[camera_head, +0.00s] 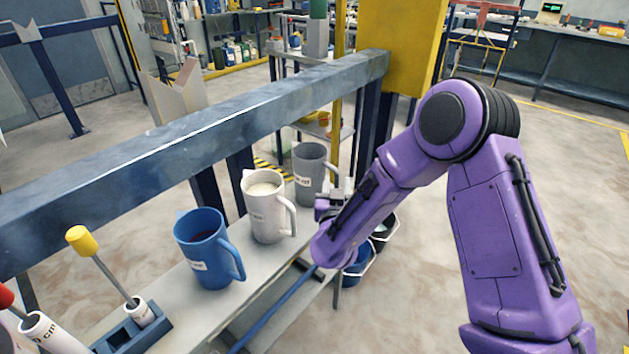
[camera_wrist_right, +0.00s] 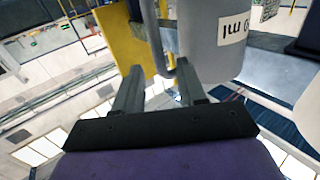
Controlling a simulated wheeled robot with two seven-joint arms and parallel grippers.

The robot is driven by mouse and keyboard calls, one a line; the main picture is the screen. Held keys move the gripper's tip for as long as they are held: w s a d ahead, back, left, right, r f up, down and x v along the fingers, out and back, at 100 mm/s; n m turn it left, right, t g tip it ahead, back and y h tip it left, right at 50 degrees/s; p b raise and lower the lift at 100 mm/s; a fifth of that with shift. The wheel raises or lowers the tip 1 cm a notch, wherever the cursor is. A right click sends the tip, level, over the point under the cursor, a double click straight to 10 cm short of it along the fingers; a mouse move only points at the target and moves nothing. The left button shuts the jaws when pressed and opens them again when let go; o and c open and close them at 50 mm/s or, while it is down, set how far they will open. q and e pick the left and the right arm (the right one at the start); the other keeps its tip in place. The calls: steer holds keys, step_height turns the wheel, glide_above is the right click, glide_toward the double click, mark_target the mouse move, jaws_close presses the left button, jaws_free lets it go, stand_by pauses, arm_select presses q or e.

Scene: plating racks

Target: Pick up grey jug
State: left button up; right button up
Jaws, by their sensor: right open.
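The grey jug (camera_head: 309,172) stands at the far end of the shelf, behind the white jug. In the right wrist view the grey jug (camera_wrist_right: 208,45) fills the upper middle, with a white label and its handle (camera_wrist_right: 155,40) at its left. My right gripper (camera_head: 337,198) is beside the jug's handle side. In the wrist view its two fingers (camera_wrist_right: 160,85) are apart, with the lower part of the handle just beyond and between their tips. I cannot tell whether they touch it. My left gripper is not in view.
A white jug (camera_head: 268,206) and a blue jug (camera_head: 208,248) stand in line on the shelf (camera_head: 185,305). A blue beam (camera_head: 150,150) runs behind them. A yellow-topped tool (camera_head: 82,240) stands in a blue holder at the front left. Buckets (camera_head: 360,265) sit below right.

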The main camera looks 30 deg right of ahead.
mark_target(336, 179)
steer(key=x, duration=0.4)
steer(key=shift+f, duration=0.15)
steer(key=shift+a, duration=0.1)
steer(key=c, duration=0.3)
jaws_close()
step_height(336, 179, up, 10)
steer(key=shift+r+p, duration=0.15)
steer(key=shift+p, duration=0.35)
steer(key=shift+c, duration=1.2)
jaws_free()
steer(key=shift+w, duration=0.1)
jaws_close()
